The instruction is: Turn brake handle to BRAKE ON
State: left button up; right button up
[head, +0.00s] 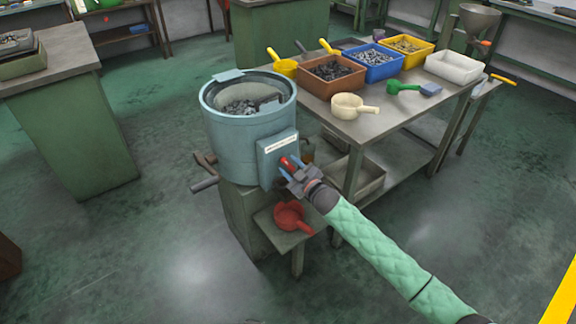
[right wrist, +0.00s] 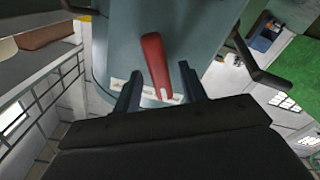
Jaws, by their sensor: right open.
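The brake handle (right wrist: 155,62) is a red lever on the side box of a blue-grey drum machine (head: 230,135). In the head view the red handle (head: 288,163) shows at the fingertips. My right gripper (head: 294,170) is at the box, its arm coming in from the lower right. In the right wrist view the two dark fingers of this gripper (right wrist: 160,88) stand apart, with the handle's end between them. I cannot tell whether they touch it. A white label (head: 282,143) is on the box; its text is too small to read. My left gripper is not in view.
A metal table (head: 410,115) behind holds a brown bin (head: 331,75), blue bin (head: 371,64), yellow bin (head: 405,50) and several scoops. A red scoop (head: 289,215) sits on a low shelf below the handle. Dark bars stick out left of the drum. The floor in front is clear.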

pick_arm(q)
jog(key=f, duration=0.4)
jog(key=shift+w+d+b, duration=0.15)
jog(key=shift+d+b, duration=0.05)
jog(key=shift+b, duration=0.1)
pick_arm(e)
jog(key=v, duration=0.6)
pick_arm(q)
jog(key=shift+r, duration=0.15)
